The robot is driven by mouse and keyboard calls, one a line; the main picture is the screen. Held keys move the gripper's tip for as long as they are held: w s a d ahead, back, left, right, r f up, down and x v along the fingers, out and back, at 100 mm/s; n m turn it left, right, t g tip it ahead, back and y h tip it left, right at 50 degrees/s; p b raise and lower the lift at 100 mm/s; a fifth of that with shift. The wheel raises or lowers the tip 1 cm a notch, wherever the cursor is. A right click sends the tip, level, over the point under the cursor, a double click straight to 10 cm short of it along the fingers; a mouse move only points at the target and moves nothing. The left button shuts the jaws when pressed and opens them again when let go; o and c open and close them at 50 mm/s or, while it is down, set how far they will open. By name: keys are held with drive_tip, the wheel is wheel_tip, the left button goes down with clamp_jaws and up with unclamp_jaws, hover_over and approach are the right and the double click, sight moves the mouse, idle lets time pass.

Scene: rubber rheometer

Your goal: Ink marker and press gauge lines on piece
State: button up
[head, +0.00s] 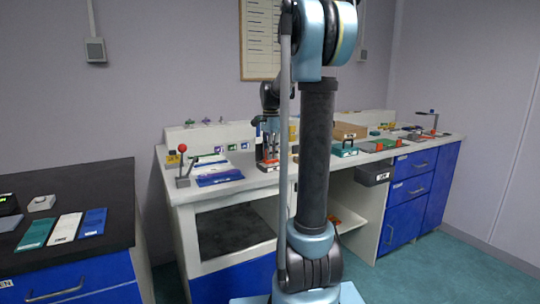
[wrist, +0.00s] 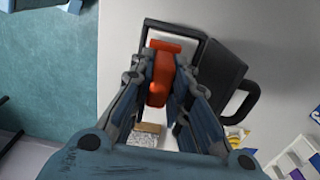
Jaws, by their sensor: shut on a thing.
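My gripper (wrist: 164,78) is shut on an orange-red tool, which I take to be the marker (wrist: 158,88). The marker's wide end shows between and beyond the fingers in the wrist view. It is over a black-framed case with a pale inside (wrist: 205,58); I cannot tell whether they touch. A small tan and grey speckled block (wrist: 146,134) shows between the fingers' lower parts. In the head view my gripper (head: 269,138) is above the bench, partly behind my arm. I cannot make out the piece for certain.
A black loop handle (wrist: 240,98) juts from the case's right side. A white rack (wrist: 298,158) is at the lower right of the wrist view. In the head view a red-knobbed lever (head: 183,160) and blue sheets (head: 219,177) are left of my gripper, and a cardboard box (head: 348,131) is right.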

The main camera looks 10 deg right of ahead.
drive_tip(key=shift+r, duration=3.4)
